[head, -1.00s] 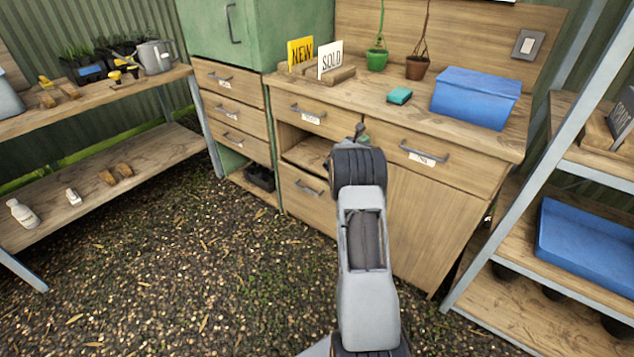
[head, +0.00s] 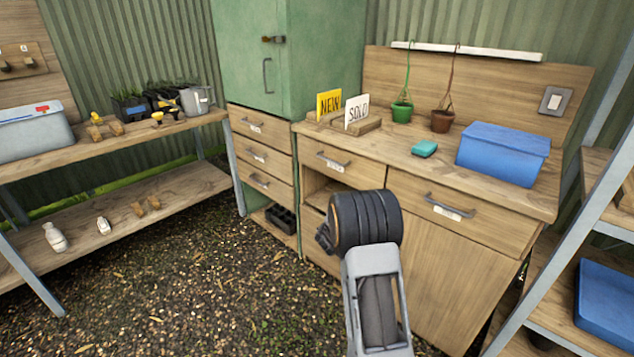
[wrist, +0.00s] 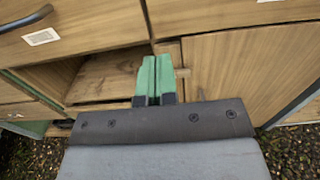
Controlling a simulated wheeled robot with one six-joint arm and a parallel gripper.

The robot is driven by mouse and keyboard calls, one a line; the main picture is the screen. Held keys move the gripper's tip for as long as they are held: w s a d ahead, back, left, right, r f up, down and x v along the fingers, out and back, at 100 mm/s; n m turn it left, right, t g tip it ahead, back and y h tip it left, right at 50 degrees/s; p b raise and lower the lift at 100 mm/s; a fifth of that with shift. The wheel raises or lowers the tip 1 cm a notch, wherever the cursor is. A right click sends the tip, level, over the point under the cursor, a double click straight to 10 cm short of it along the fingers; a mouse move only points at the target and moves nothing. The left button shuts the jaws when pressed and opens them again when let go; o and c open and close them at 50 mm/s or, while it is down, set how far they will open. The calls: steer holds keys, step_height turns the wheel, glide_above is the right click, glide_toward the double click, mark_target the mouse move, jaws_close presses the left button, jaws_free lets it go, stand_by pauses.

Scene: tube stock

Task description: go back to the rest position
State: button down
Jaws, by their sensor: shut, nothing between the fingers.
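My gripper (wrist: 154,82) shows in the wrist view as two green fingers pressed together, with nothing between them. It points toward the wooden cabinet (wrist: 235,85), in front of the edge between an open compartment (wrist: 105,76) and a plain door panel. In the head view my arm rises from the bottom centre in front of the cabinet (head: 450,270); the fingers are hidden behind the arm's dark joint.
The counter (head: 400,160) holds a blue box (head: 503,153), a teal sponge (head: 424,148), hanging pots and NEW and SOLD signs (head: 329,103). A bench (head: 130,140) stands left, a metal-framed rack (head: 560,245) right. The gravel floor (head: 180,280) at left is clear.

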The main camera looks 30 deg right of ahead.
steer(key=s+f+m+g+y, duration=0.2)
steer(key=s+f+m+g, duration=0.2)
steer(key=s+f+m, duration=0.15)
steer(key=s+a+r+m+g+y+p, duration=0.4)
steer(key=s+a+r+m+g+p, duration=0.1)
steer(key=s+a+m, duration=0.3)
steer(key=s+a+r+m+t+y+p, duration=0.2)
steer(key=s+a+r+m+y+p, duration=0.1)
steer(key=a+r+p, duration=0.2)
steer(key=s+a+r+m+t+y+p, duration=0.2)
steer(key=a+r+p, duration=0.4)
steer(key=a+r, duration=0.3)
steer(key=s+a+r+m+t+y+p, duration=0.1)
steer(key=s+a+r+m+y+p, duration=0.3)
steer(key=a+r, duration=0.4)
step_height(320, 180, up, 6)
steer(key=shift+s+f+t+y+p, duration=0.15)
steer(key=shift+s+t+y+p, duration=0.25)
steer(key=shift+s+y+p, duration=0.55)
steer(key=shift+a, duration=0.1)
